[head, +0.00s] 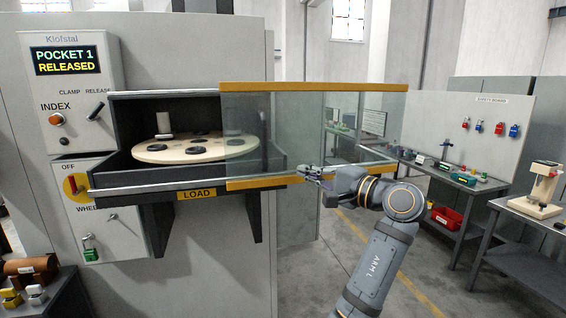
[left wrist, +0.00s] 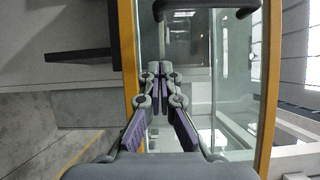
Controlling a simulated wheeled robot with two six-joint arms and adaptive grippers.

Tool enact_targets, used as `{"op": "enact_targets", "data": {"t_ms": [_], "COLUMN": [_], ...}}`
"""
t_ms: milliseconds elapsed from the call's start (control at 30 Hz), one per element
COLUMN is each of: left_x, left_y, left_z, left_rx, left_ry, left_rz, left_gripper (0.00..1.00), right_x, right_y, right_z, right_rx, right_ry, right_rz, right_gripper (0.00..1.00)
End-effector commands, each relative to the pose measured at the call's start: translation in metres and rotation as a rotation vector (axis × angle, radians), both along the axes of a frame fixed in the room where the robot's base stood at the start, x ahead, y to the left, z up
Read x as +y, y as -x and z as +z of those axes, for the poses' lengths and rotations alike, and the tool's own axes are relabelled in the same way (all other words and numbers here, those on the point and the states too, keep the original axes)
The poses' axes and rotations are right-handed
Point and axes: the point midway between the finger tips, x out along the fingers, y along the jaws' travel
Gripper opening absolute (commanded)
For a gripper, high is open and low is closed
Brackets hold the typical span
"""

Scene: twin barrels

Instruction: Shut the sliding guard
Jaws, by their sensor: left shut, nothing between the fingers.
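The sliding guard (head: 312,132) is a clear panel with yellow rails along its top and bottom. It covers only the right end of the load opening (head: 140,115) and sticks out to the right of the machine. The left part of the opening is uncovered. My left gripper (head: 305,172) is shut and empty, at the guard's lower yellow rail. In the left wrist view the closed fingertips (left wrist: 160,72) lie in front of the guard's glass (left wrist: 200,100), between its yellow rails. Whether they touch it I cannot tell. A dark bar (left wrist: 205,8) crosses the glass at the top. My right gripper is not in view.
A pale round table (head: 165,152) with dark discs sits inside the opening. A control panel (head: 78,90) reads "POCKET 1 RELEASED". Workbenches (head: 480,195) stand at the back right. The floor (head: 420,270) right of my arm is clear.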

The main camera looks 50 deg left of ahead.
Motion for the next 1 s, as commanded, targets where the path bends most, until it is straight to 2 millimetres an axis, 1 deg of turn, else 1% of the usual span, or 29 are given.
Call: {"op": "enact_targets", "data": {"t_ms": [33,200,300,400,500,633,1000], "left_x": [0.012,0.047,0.046,0.047,0.048,0.048,0.050], "left_y": [0.002,0.007,0.024,0.036,0.042,0.045,0.044], "left_z": [0.007,0.007,0.007,0.005,0.003,0.002,0.001], "left_rx": [0.003,0.003,0.001,0.002,0.001,0.000,0.000], "left_ry": [-0.006,-0.007,-0.003,-0.002,-0.001,0.000,-0.001], "left_rz": [0.006,0.004,-0.001,0.000,-0.002,-0.002,0.000], "left_gripper": [0.00,0.00,0.00,0.00,0.00,0.00,0.00], "right_x": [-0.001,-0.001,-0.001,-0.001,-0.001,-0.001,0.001], "right_y": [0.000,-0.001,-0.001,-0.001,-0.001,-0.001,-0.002], "right_z": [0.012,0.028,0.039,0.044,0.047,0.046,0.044], "right_rx": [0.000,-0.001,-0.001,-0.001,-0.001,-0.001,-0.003], "right_ry": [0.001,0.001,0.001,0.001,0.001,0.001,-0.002], "right_rz": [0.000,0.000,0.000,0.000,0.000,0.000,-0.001], "right_gripper": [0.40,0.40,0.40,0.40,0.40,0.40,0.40]}}
